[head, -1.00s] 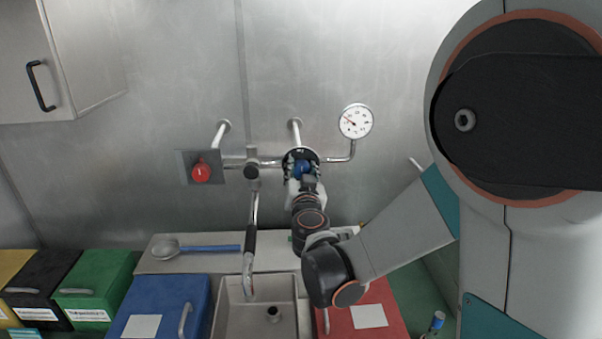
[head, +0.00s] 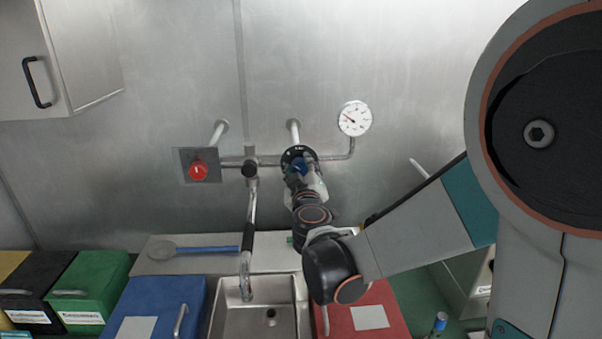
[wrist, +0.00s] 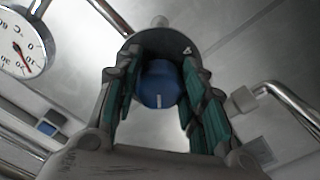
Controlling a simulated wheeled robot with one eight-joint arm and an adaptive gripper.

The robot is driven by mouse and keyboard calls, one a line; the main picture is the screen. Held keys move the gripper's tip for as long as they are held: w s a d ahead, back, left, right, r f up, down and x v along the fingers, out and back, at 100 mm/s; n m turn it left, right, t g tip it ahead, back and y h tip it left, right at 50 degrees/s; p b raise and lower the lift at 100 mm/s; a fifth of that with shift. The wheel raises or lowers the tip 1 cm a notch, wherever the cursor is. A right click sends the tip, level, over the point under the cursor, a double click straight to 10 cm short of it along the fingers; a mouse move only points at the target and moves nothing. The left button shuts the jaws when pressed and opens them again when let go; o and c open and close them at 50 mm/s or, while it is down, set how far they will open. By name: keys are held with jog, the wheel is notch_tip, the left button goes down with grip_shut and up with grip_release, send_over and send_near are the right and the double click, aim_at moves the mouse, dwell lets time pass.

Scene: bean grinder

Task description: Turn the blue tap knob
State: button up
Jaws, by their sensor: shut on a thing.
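The blue tap knob (wrist: 160,84) sits in front of a dark round plate (wrist: 158,45) in the wrist view, with a pale mark on its face. My gripper (wrist: 158,95) has one finger on each side of the knob and is shut on it. In the head view the blue knob (head: 299,168) shows between the fingers of my gripper (head: 301,170), partly covered by them. The black dial plate (head: 299,152) shows behind it on the wall pipe.
A red knob (head: 198,170) on a square plate is to the left. A gauge (head: 355,118) is at upper right. The faucet spout (head: 248,235) hangs over the sink (head: 225,322). Blue (head: 150,305), green (head: 90,292) and red (head: 372,308) bins stand below.

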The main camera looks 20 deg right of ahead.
jog(key=n, duration=0.4)
jog(key=shift+n+b, duration=0.3)
jog(key=n, duration=0.5)
jog(key=shift+r+n+b, duration=0.15)
jog(key=shift+n+b, duration=0.15)
jog(key=n, duration=0.4)
jog(key=shift+r, duration=0.1)
jog(key=n, duration=0.5)
jog(key=shift+s+b, duration=0.1)
jog(key=shift+b, duration=0.2)
jog(key=shift+n, duration=0.4)
jog(key=o, duration=1.1)
jog(key=shift+r, duration=0.1)
